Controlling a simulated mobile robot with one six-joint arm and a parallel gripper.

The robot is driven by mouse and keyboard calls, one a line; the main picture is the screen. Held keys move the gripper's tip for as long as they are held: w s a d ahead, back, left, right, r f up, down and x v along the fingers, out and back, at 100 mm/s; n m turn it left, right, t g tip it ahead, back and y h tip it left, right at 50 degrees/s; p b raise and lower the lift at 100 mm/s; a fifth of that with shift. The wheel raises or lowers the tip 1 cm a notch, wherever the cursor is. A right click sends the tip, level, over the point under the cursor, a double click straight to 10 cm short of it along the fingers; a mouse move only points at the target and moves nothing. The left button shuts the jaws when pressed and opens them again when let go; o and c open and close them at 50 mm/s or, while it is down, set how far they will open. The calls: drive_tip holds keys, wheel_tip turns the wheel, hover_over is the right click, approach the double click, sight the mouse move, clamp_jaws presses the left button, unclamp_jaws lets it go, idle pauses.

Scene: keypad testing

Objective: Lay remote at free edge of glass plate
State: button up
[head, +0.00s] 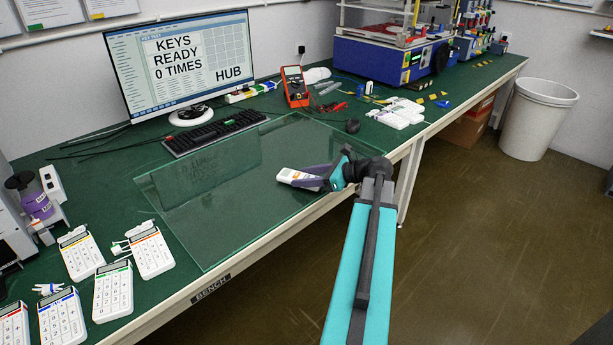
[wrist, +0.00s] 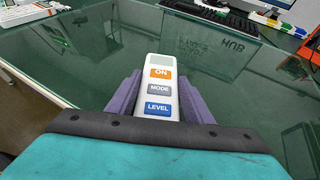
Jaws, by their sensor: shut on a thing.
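The remote (head: 300,179) is white with a small grey screen and orange, grey and blue buttons marked ON, MODE and LEVEL. It also shows upright in the middle of the wrist view (wrist: 160,92). My gripper (head: 318,176) is shut on it, with a purple finger along each side. The glass plate (head: 205,225) is a clear green sheet on the bench, and the remote is over its right part, close to the front edge. I cannot tell whether the remote touches the glass. The plate also shows behind the remote in the wrist view (wrist: 230,90).
A black keyboard (head: 215,132) lies along the plate's back edge, before a monitor (head: 185,62). Several white keypads (head: 112,290) lie to the left. A red multimeter (head: 295,87) and white devices (head: 400,112) stand at the back right. Much of the glass is bare.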

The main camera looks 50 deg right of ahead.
drive_tip(key=shift+f, duration=0.3)
drive_tip(key=o, duration=1.3)
drive_tip(key=v, duration=1.3)
drive_tip(key=shift+s+d+r+p, duration=0.15)
drive_tip(key=shift+s+r+p, duration=0.15)
drive_tip(key=shift+p, duration=0.1)
drive_tip(key=shift+s+f, duration=0.1)
